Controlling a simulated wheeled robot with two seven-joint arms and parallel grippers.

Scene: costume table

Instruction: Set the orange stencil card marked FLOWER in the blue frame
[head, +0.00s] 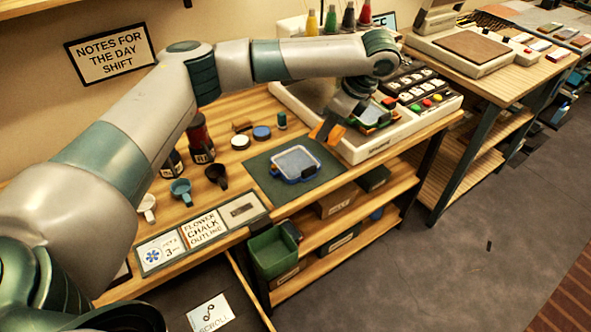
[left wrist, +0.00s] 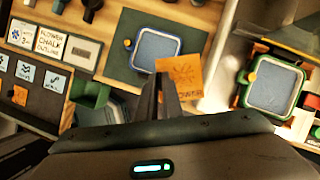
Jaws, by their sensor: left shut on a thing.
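My left gripper (head: 338,118) is shut on the orange stencil card (head: 328,132) and holds it up near the right side of the dark mat. In the left wrist view the fingers (left wrist: 165,92) grip the edge of the orange card (left wrist: 184,76); faint lettering shows on it, partly hidden by a finger. The blue frame (head: 314,172) lies on the mat, with a pale grey inside. The blue frame (left wrist: 181,45) also shows in the left wrist view, beyond the card and to its left. My right gripper is not in view.
A green frame (left wrist: 243,92) sits in the white tray (head: 350,154) right of the mat (head: 262,170). Cups and jars stand left of the mat. A sign reading FLOWER CHALK OUTLINE (head: 204,228) lies along the table's front, and a green bin (head: 273,254) is below.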

